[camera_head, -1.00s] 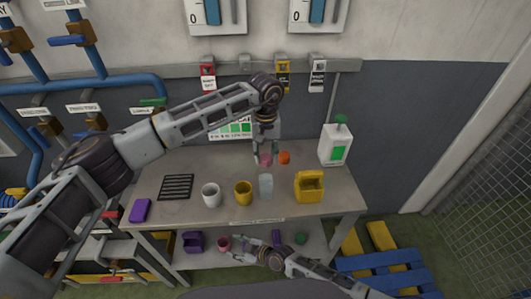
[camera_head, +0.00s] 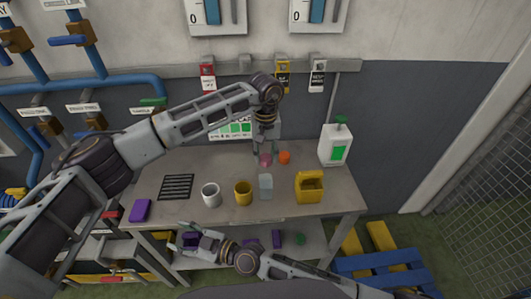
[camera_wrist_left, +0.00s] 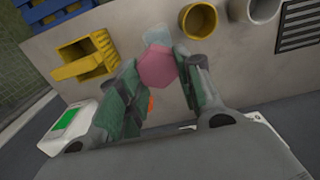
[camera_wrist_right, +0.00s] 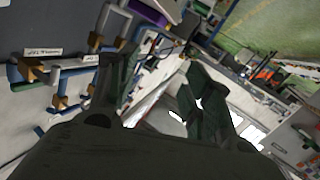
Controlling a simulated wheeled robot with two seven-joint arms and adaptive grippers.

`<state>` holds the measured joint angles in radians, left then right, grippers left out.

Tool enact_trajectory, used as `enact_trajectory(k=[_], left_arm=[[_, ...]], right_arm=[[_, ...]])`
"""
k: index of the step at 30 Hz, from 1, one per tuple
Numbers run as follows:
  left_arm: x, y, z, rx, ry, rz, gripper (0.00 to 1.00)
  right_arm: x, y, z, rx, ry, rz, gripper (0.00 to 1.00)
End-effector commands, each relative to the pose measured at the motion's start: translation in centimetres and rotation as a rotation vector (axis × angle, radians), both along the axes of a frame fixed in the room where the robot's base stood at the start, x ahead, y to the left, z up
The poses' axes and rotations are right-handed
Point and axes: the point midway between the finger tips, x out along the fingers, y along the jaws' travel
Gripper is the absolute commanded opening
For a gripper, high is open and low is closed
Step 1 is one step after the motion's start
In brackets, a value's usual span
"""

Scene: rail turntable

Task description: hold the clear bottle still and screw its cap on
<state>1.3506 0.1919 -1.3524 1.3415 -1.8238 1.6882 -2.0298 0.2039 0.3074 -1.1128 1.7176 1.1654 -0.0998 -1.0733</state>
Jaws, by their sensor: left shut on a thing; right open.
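The clear bottle (camera_head: 265,187) stands upright on the workbench (camera_head: 325,222), between a yellow cup and a yellow container. My left gripper (camera_head: 264,154) is behind the bottle and shut on a pink cap-like piece (camera_head: 265,161). In the left wrist view the pink piece (camera_wrist_left: 157,70) sits between the fingers and partly overlaps the pale bottle (camera_wrist_left: 158,36). The bottle's mouth is not clear to me. My right gripper (camera_head: 186,238) is open and empty in front of the bench, low and left of the bottle. Its open fingers also show in the right wrist view (camera_wrist_right: 155,65).
An orange piece (camera_head: 284,157) lies right of the pink one. A yellow cup (camera_head: 243,193), white cup (camera_head: 210,195), yellow container (camera_head: 309,187) and white jug (camera_head: 334,146) stand on the bench. The lower shelf (camera_head: 325,247) holds purple and green items.

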Motion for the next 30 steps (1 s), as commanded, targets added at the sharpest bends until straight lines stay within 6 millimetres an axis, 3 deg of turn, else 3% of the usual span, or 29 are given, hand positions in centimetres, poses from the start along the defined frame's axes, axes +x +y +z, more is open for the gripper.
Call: enact_trajectory(k=[3, 7, 30], left_arm=[[0.0, 0.0, 0.0, 0.000, 0.000, 0.000, 0.15], [0.0, 0.0, 0.0, 0.000, 0.000, 0.000, 0.15], [0.0, 0.0, 0.0, 0.000, 0.000, 0.000, 0.15]], right_arm=[[-0.3, 0.8, 2.1, 0.029, -0.030, -0.002, 0.50], [-0.4, 0.9, 2.5, 0.015, -0.067, -0.003, 0.50], [0.4, 0.4, 0.9, -0.173, -0.297, -0.025, 0.50]])
